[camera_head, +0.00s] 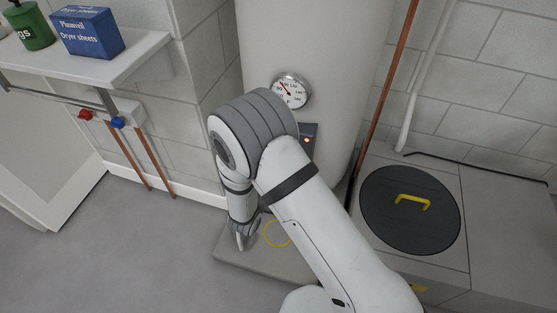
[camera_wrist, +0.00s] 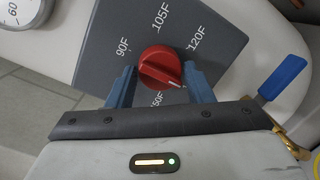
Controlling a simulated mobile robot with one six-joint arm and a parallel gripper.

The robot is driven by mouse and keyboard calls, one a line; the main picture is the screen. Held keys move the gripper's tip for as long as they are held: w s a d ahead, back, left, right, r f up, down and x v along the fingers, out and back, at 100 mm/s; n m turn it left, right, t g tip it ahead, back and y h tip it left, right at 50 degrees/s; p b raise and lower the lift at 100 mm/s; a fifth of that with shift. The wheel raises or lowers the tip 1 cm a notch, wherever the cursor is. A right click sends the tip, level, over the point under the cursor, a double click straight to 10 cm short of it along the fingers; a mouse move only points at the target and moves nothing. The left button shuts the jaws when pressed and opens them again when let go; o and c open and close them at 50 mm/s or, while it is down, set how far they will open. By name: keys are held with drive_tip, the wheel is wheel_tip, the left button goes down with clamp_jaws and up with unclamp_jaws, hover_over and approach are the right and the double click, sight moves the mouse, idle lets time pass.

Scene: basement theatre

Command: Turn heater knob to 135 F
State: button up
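The red heater knob (camera_wrist: 158,64) sits on a dark grey panel (camera_wrist: 100,65) in the wrist view. White marks read 90F, 105F and 120F around its top and 150F below it. A 135F mark is not visible; my right finger covers part of that side. The knob's white pointer line points to the lower right, between 120F and 150F. My gripper (camera_wrist: 160,72) has its blue fingers on either side of the knob, very close to its rim; firm contact is not clear. In the head view my arm hides the knob.
The pale heater tank (camera_head: 335,55) carries a round dial gauge (camera_head: 291,91). A blue-handled valve (camera_wrist: 283,78) is right of the panel. A copper pipe (camera_head: 387,85) and a unit with a dark round lid (camera_head: 410,225) stand to the right. Open floor lies left.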

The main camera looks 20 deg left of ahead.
drive_tip(key=o, duration=0.3)
drive_tip(key=s+p, duration=0.2)
drive_tip(key=s, duration=0.5)
drive_tip(key=shift+s, duration=0.4)
